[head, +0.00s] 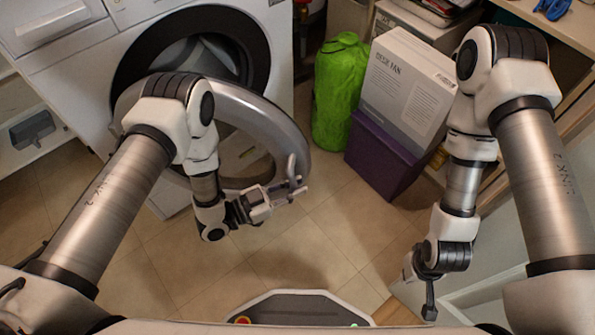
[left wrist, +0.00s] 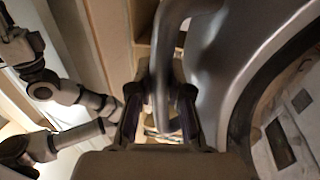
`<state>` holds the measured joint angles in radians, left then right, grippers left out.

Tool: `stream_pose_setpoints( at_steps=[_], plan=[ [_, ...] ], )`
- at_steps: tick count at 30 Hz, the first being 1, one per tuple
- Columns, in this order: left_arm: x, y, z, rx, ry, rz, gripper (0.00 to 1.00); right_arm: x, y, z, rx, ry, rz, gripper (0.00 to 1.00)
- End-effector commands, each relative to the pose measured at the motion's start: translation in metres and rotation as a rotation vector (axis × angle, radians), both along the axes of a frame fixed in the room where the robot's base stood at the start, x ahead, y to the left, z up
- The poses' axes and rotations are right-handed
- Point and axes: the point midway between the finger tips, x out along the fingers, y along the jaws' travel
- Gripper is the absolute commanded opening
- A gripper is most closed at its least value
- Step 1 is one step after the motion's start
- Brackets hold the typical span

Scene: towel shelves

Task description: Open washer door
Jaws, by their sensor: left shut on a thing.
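The white washer (head: 85,75) stands at the upper left of the head view. Its round silver-grey door (head: 272,122) stands swung open, out from the dark round opening (head: 205,55). My left gripper (head: 296,190) is shut on the door's handle (head: 292,168) at the outer rim. In the left wrist view, the curved grey handle (left wrist: 163,65) runs between the two dark fingers, with the door ring (left wrist: 225,65) to the right. My left arm covers part of the door in the head view. My right gripper (head: 429,300) hangs at the lower right, away from the door; its fingers are not clear.
A green bag (head: 340,90), a desk fan box (head: 408,90) and a purple bin (head: 385,160) stand right of the door. Wooden shelves (head: 575,75) are at the right. Tiled floor (head: 300,250) is open in front of the door.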

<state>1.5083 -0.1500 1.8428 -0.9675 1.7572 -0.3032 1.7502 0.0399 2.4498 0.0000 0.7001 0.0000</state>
Motion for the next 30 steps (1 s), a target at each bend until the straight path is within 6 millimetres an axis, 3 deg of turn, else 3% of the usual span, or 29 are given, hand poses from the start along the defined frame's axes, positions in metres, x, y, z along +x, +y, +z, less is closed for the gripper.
stream_pose_setpoints(
  at_steps=[10,11,12,13,23,26,30],
  plan=[
    [0.0,0.001,0.0,0.0,-0.001,0.003,0.0,0.0,0.0,0.0,0.0,0.001,0.0,0.0],
    [0.0,0.001,0.0,-0.001,-0.001,0.004,0.25,0.0,0.0,0.0,0.0,0.001,0.0,0.0],
    [0.0,0.001,0.0,0.0,-0.001,0.004,0.39,0.0,0.0,0.0,0.0,0.001,0.0,0.0],
    [0.0,0.001,0.0,0.0,-0.001,0.003,0.44,0.0,0.0,0.0,0.0,0.001,0.0,0.0],
    [-0.002,0.004,-0.001,0.001,0.0,0.003,0.44,0.0,0.0,0.0,0.0,0.001,0.0,0.0],
    [-0.007,0.015,-0.001,0.001,0.002,0.006,0.44,0.0,0.0,0.0,0.0,0.001,0.0,0.0],
    [-0.021,0.044,-0.001,0.001,0.003,0.01,0.44,0.0,0.0,0.0,0.0,0.001,0.0,0.0]
  ],
)
